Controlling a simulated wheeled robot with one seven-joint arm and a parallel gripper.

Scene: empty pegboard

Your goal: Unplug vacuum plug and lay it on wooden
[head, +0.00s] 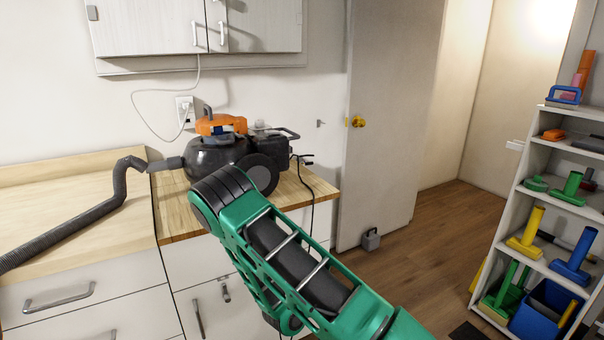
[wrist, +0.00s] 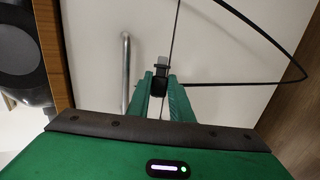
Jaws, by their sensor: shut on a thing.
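My gripper (wrist: 160,80) is shut on a small black plug (wrist: 158,88) with grey metal at its tip, seen in the wrist view. A thin black cord (wrist: 270,38) loops around near it. The held plug is beside a pale cabinet front, apart from any socket. The vacuum (head: 215,158), black with an orange top, stands on the wooden counter (head: 180,220) in the head view. The counter's brown edge also shows in the wrist view (wrist: 54,50), left of my gripper. My arm hides my gripper in the head view.
A white cord runs to the wall outlet (head: 185,108). The vacuum's grey hose (head: 85,220) lies over the paler counter at left. A metal bar handle (wrist: 126,75) is close left of my gripper. A tool shelf (head: 500,205) stands at right. The counter's front right corner looks clear.

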